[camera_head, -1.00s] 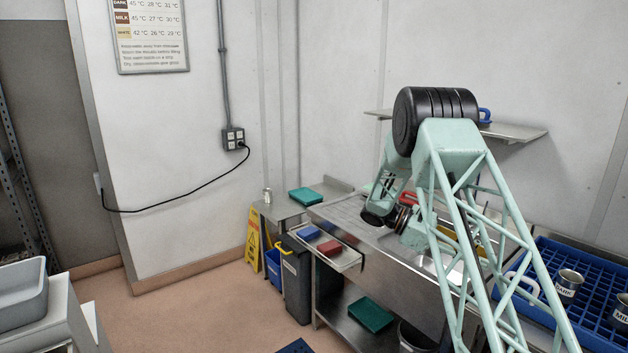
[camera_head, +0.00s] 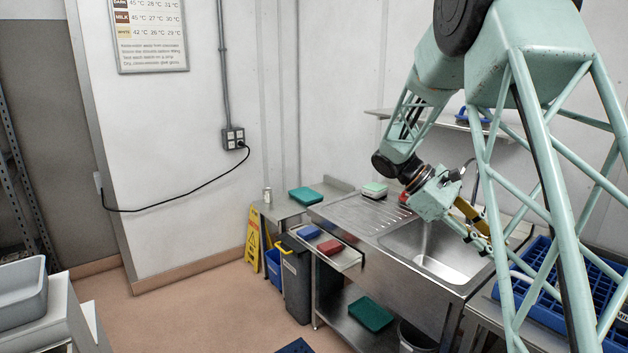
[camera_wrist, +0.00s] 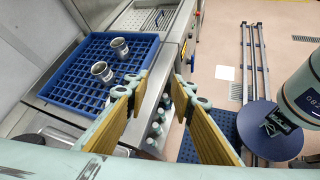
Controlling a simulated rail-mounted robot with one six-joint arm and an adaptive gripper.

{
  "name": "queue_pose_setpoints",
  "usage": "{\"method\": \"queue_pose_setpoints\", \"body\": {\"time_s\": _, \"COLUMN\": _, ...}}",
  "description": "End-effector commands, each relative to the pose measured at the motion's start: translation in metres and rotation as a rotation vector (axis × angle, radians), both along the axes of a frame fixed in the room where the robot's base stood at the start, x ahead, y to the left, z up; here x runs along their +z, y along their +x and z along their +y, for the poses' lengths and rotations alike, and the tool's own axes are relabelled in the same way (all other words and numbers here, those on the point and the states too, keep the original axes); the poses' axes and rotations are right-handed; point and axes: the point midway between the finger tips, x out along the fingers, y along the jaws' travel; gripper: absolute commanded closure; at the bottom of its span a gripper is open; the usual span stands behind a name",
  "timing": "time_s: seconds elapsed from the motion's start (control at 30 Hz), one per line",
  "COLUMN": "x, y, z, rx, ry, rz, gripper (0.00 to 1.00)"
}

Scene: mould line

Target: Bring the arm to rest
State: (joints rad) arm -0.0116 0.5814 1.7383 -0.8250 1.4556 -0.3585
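My arm (camera_head: 540,60) reaches up past the top edge of the head view, then bends down toward the sink. My gripper (camera_head: 478,235) hangs over the right part of the steel sink (camera_head: 425,255), partly hidden by my own arm. In the wrist view my gripper (camera_wrist: 161,88) has its two yellow-padded fingers apart, with nothing between them. Below and beyond it are a steel bench edge and the floor. The fingers appear clear of everything.
A blue rack (camera_wrist: 80,88) holds metal cups (camera_wrist: 102,71) to the left in the wrist view. A blue round plate (camera_wrist: 268,130) and a floor rail (camera_wrist: 262,75) lie to the right. A wall shelf (camera_head: 445,121) is behind my arm. Floor (camera_head: 190,300) at left is clear.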

Motion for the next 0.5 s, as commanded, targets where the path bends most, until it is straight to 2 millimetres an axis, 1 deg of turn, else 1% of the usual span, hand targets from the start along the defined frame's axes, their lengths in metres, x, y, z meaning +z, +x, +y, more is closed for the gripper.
{"method": "queue_pose_setpoints", "body": {"time_s": 0.03, "x": 0.006, "y": -0.007, "z": 0.002, "rx": -0.006, "ry": 0.011, "rz": -0.016, "gripper": 0.77}}
{"method": "queue_pose_setpoints", "body": {"time_s": 0.1, "x": 0.012, "y": -0.015, "z": 0.007, "rx": -0.016, "ry": 0.026, "rz": -0.039, "gripper": 0.77}}
{"method": "queue_pose_setpoints", "body": {"time_s": 0.5, "x": 0.041, "y": -0.064, "z": 0.03, "rx": -0.073, "ry": 0.113, "rz": -0.16, "gripper": 0.77}}
